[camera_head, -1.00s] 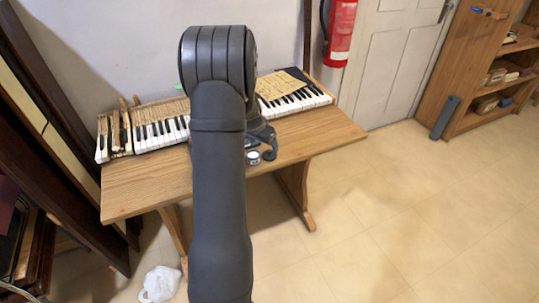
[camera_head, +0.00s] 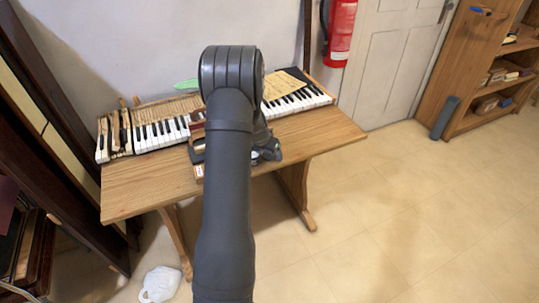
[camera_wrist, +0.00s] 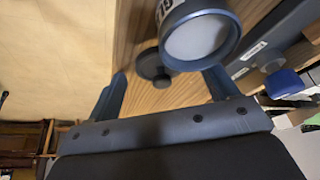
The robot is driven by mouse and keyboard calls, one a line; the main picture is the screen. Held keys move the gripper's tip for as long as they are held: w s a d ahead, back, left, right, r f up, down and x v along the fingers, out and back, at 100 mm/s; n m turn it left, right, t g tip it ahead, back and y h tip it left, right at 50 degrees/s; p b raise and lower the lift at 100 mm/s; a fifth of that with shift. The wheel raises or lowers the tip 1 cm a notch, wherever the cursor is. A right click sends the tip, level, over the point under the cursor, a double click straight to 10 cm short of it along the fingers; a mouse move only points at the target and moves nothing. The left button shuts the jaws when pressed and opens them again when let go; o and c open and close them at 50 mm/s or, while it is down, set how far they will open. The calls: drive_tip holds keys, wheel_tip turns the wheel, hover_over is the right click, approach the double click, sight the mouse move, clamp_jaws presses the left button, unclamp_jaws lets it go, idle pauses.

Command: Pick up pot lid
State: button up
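A small dark round lid with a knob (camera_wrist: 152,65), which looks like the pot lid, lies on the wooden tabletop in the wrist view. My gripper (camera_wrist: 166,73) is open, with its two blue-grey fingers apart. The lid shows between and beyond the fingertips, and nothing is held. A round blue-grey container with a pale inside (camera_wrist: 197,38) is beside the lid, close to the right fingertip. In the head view my arm covers the middle of the table, and I cannot make out the lid there.
The wooden table (camera_head: 330,130) carries a keyboard (camera_head: 160,130) along its back, with a paper sheet (camera_head: 287,84) on its right part. A dark box with a white label (camera_wrist: 275,35) and a blue-capped item (camera_wrist: 284,83) are at the right in the wrist view. The table's right end is clear.

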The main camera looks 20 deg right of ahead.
drive_tip(key=c, duration=0.9)
drive_tip(key=shift+c, duration=0.2)
drive_tip(key=shift+r, duration=0.45)
drive_tip(key=r, duration=0.4)
drive_tip(key=shift+s+d, duration=0.3)
drive_tip(key=shift+s, duration=0.1)
drive_tip(key=s+d+r, duration=0.5)
drive_tip(key=s+r, duration=0.1)
drive_tip(key=s, duration=0.2)
drive_tip(key=n+t+y, duration=0.2)
drive_tip(key=n+y, duration=0.2)
drive_tip(key=n, duration=0.9)
hover_over(270, 157)
drive_tip(key=a, duration=0.6)
drive_tip(key=shift+f, duration=3.1)
